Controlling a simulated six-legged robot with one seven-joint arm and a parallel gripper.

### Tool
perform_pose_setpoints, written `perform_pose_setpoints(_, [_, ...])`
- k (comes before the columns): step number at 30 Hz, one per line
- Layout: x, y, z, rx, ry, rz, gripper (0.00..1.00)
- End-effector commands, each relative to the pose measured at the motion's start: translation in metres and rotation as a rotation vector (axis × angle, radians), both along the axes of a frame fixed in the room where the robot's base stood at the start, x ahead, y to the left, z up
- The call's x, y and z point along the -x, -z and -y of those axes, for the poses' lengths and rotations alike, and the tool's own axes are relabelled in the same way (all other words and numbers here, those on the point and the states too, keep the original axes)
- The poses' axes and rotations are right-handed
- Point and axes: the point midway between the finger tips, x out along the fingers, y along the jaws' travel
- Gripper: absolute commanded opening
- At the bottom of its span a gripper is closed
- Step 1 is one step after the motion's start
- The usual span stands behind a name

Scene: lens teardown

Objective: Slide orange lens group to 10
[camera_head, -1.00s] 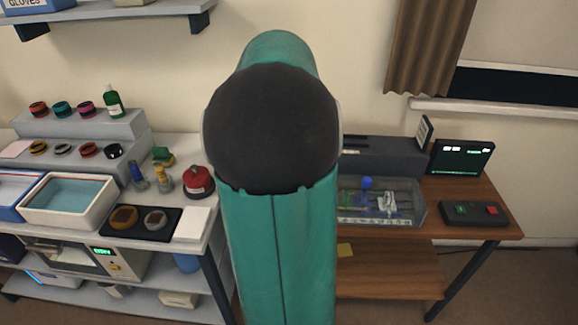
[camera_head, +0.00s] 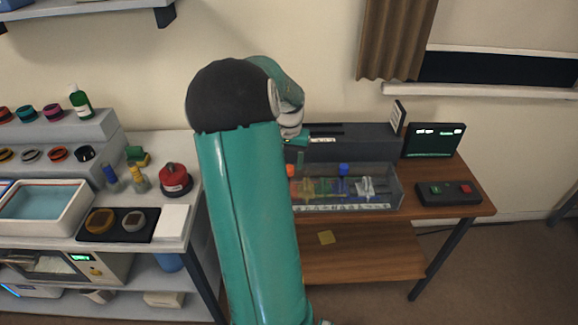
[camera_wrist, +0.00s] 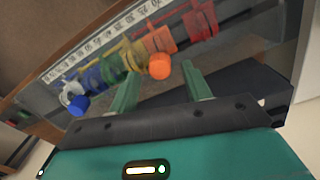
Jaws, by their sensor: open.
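The orange lens group (camera_wrist: 157,41) sits in a row of coloured lens groups on a rail in a clear-sided bench, with a round orange knob (camera_wrist: 160,66) toward me in the wrist view. My gripper (camera_wrist: 161,73) is open, its two green fingers apart, with the knob showing between the fingertips; I cannot tell how deep it lies between them. A white number scale (camera_wrist: 108,32) runs along the bench; its digits are too small to read surely. In the head view the bench's scale (camera_head: 345,208) shows, while my arm hides the bench's left end.
Red lens group (camera_wrist: 198,22) is right of the orange one; yellow (camera_wrist: 133,56) and blue (camera_wrist: 90,78) ones are left, with a blue knob (camera_wrist: 78,105). A monitor (camera_head: 434,140) and button box (camera_head: 448,192) stand right of the bench. A side bench with trays is left.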

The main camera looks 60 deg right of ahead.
Motion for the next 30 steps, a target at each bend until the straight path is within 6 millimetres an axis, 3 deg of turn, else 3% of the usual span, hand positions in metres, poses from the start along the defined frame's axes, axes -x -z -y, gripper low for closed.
perform_pose_setpoints(6, [0.0,0.023,0.0,0.0,0.0,0.0,0.49])
perform_pose_setpoints(15, [0.0,0.025,0.0,0.0,0.0,0.0,0.49])
perform_pose_setpoints(23, [0.0,0.025,0.0,0.0,0.0,0.0,0.0])
perform_pose_setpoints(30, [-0.012,0.025,-0.005,0.0,-0.003,0.001,0.0])
